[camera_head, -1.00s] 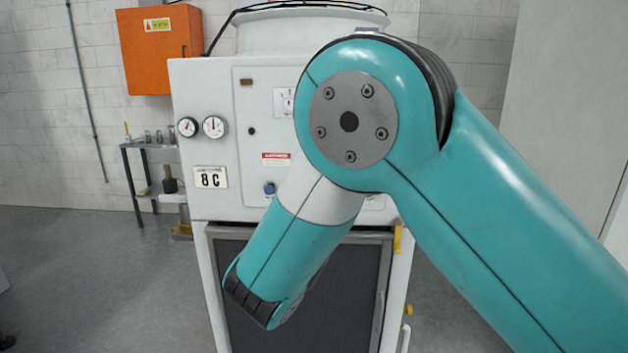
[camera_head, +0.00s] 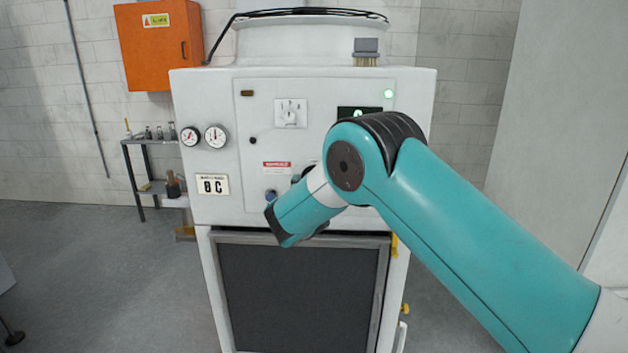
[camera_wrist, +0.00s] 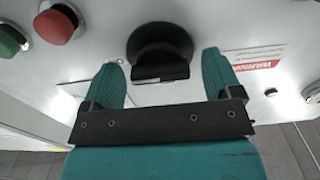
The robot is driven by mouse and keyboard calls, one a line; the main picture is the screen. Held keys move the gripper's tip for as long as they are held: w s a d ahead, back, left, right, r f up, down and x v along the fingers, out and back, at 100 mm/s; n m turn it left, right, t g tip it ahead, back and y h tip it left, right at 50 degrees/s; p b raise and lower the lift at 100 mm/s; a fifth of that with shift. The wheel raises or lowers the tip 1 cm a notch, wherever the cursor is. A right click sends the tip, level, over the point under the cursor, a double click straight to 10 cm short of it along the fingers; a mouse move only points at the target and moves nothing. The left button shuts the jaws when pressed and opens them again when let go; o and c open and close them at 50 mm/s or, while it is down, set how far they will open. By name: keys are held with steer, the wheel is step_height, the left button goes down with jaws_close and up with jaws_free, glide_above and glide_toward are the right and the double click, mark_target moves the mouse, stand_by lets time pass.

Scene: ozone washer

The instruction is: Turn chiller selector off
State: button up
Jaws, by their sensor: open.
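A black rotary selector knob (camera_wrist: 158,45) is on the white panel in the wrist view, with a thick grip bar facing me. My gripper (camera_wrist: 160,66) is open, with one teal finger to each side of the knob's lower part. I see no contact, and the depth gap is hard to judge. No readable label shows which selector it is. In the head view, my arm covers most of the panel around the gripper, and the fingers cannot be made out.
A red button (camera_wrist: 57,24) and a green button (camera_wrist: 12,40) stick out left of the knob in the wrist view. The head view shows the white washer cabinet (camera_head: 213,100), gauges (camera_head: 215,137), a dial plate (camera_head: 291,113) and a blue button (camera_head: 270,195).

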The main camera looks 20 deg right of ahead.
steer(key=c, duration=0.9)
steer(key=shift+n+b, duration=0.35)
steer(key=shift+n, duration=0.05)
steer(key=n, duration=1.7)
stand_by(0.3)
